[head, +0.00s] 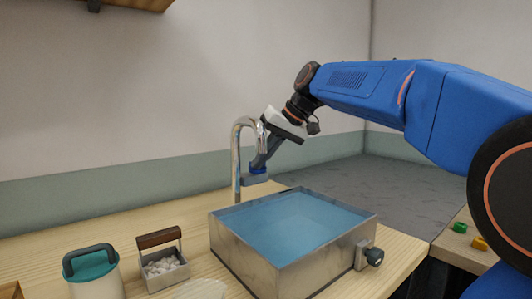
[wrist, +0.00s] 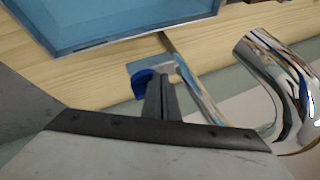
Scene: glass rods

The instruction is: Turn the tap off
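The chrome gooseneck tap (head: 236,160) rises behind the left back corner of a basin. Its shiny bent pipe also shows at the right of the wrist view (wrist: 268,75). A blue and grey piece (wrist: 146,82), apparently the tap's handle, lies at my fingertips and partly behind them; it also shows beside the pipe in the head view (head: 256,178). My gripper (wrist: 161,88) points down at it with its dark fingers together. I cannot tell whether the fingers touch the piece. Whether water runs from the spout is hidden.
The metal basin (head: 240,262) holds blue water and has a dark knob (head: 374,257) on its right side. A box of white pebbles (head: 166,284) and a teal-lidded jar (head: 92,290) stand to its left. Green (head: 460,227) and yellow (head: 479,243) pieces lie far right.

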